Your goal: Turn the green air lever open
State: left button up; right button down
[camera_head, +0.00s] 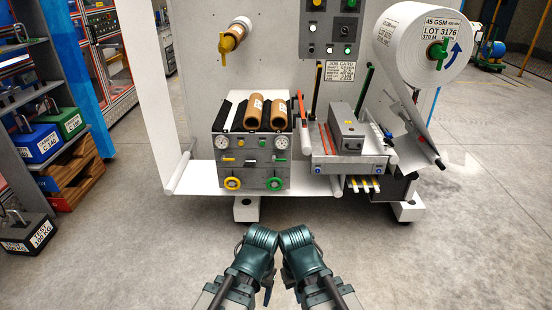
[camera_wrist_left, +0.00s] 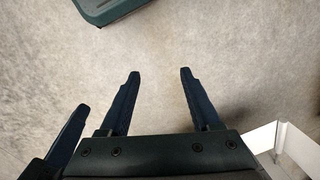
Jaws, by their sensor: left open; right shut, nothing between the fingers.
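A green lever (camera_head: 438,50) sits at the core of the big white paper roll (camera_head: 405,35) at the upper right, beside a curved blue arrow on the roll's face. A taller green-handled rod (camera_head: 365,82) stands below and left of the roll. I cannot tell for certain which is the air lever. My left gripper (camera_wrist_left: 159,74) is open and empty above the bare floor in the left wrist view. In the head view my left gripper (camera_head: 267,290) and right gripper (camera_head: 297,292) are low at the front, far from the machine. My right gripper is shut and empty.
The white machine stands ahead with a grey valve box (camera_head: 252,150), yellow and green handwheels, and a yellow lever (camera_head: 228,42) on its panel. A grey unit (camera_head: 348,145) juts out below the roll. Shelves (camera_head: 20,130) stand at the left. The floor (camera_head: 430,250) in front is clear.

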aim_at(274, 157)
jog(key=i+l, duration=0.1)
jog(key=i, duration=1.05)
